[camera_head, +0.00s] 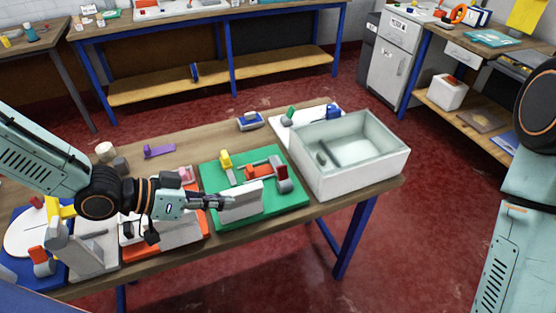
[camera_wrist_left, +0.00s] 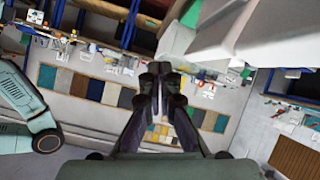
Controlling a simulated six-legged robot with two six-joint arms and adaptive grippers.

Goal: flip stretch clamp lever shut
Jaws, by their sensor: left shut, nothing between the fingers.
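A green board (camera_head: 211,171) on the bench carries a pale upright block (camera_head: 241,203), a yellow piece (camera_head: 225,160) and a red clamp-like part (camera_head: 259,171) with a red-and-grey lever-like piece (camera_head: 283,180) at its right. Which of these is the stretch clamp lever I cannot tell for sure. My left gripper (camera_head: 226,202) is shut and empty, its tips at the left end of the pale block; whether they touch it I cannot tell. In the left wrist view its two fingers (camera_wrist_left: 160,78) meet at the tips. My right gripper is not in view.
An orange board (camera_head: 203,222) and a blue board (camera_head: 17,278) with fixtures lie left of the green board. A white open bin (camera_head: 385,165) stands at the bench's right end. A purple piece (camera_head: 158,151) and a blue box (camera_head: 250,121) lie at the back.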

